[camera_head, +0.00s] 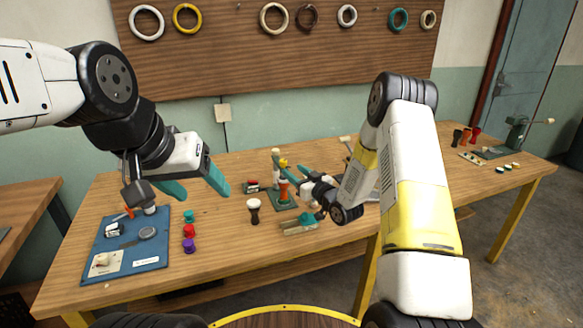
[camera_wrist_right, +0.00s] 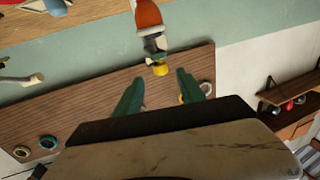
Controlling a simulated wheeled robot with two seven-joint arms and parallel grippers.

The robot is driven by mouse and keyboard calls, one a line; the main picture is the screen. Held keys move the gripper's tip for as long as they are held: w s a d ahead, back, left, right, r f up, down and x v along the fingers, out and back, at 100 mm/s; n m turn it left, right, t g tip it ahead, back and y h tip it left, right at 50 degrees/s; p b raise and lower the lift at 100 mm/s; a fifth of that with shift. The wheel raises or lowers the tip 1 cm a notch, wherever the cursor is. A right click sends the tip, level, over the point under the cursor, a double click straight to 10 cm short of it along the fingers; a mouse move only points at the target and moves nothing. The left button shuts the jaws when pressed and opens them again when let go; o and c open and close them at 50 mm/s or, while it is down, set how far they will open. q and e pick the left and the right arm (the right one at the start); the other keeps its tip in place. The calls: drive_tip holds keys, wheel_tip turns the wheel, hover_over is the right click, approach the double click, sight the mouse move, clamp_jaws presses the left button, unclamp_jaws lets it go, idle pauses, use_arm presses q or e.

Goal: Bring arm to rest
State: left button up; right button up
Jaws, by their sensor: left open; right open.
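My left gripper (camera_head: 202,184) is open and empty, with teal fingers, above the left part of the wooden table, to the right of the blue mat. My right arm reaches over the middle of the table. My right gripper (camera_head: 292,178) is near an orange goblet-shaped piece (camera_head: 283,190) in a green stand. In the right wrist view my right gripper (camera_wrist_right: 157,88) has its two teal fingers apart with nothing between them. The orange piece (camera_wrist_right: 147,14) shows beyond the fingertips there, with a yellow part below it. I cannot tell whether a finger touches it.
The blue mat (camera_head: 150,255) holds small tools. Teal, red and purple pieces (camera_head: 189,231) stand beside it. A dark goblet with a white top (camera_head: 254,210) stands mid-table. Rings hang on the wall board (camera_head: 230,60). Another stand (camera_head: 515,133) is at the far right.

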drive_tip(key=d+r+g+h, duration=0.1)
drive_tip(key=d+r+h, duration=0.3)
drive_tip(key=r, duration=0.5)
drive_tip(key=s+d+r+m+g+h, duration=0.25)
drive_tip(key=s+d+r, duration=0.25)
drive_tip(key=s+r, duration=0.4)
drive_tip(key=s+r+m+g, duration=0.3)
drive_tip(key=s+g, duration=0.2)
drive_tip(key=s, duration=2.6)
drive_tip(key=shift+d+r+h, duration=0.15)
drive_tip(key=shift+d+h, duration=0.15)
drive_tip(key=shift+h, duration=0.15)
drive_tip(key=shift+g, duration=0.25)
